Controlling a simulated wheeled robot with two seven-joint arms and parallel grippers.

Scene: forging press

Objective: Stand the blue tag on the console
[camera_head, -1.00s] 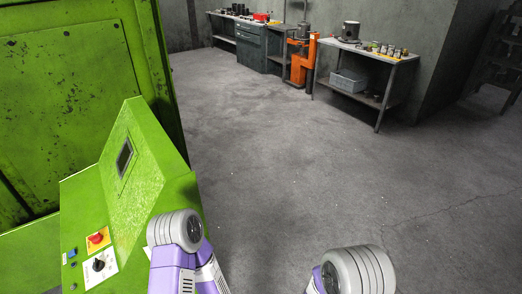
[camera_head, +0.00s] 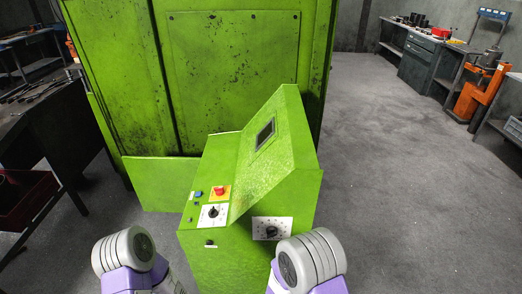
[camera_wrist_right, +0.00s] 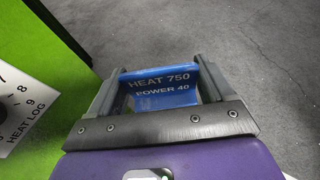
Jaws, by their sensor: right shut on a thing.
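The blue tag (camera_wrist_right: 160,86) shows in the right wrist view, with "HEAT 750" and "POWER 40" printed on it. It is a bent plate between the two fingers of my right gripper (camera_wrist_right: 160,78), which is shut on it. The green console (camera_head: 226,159) stands at the centre of the head view, with a sloped panel and a lower ledge. In the right wrist view the tag is held to the right of the green console side (camera_wrist_right: 24,55), apart from it. In the head view both arms show only as far as their joints; my left gripper is out of view.
The console carries a red knob (camera_head: 220,190), a blue button (camera_head: 198,194), a black dial (camera_head: 213,211) and a side dial (camera_head: 271,231). A "HEAT LOG" plate (camera_wrist_right: 20,105) is close in the wrist view. A dark table (camera_head: 40,125) stands left. Floor at right is clear.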

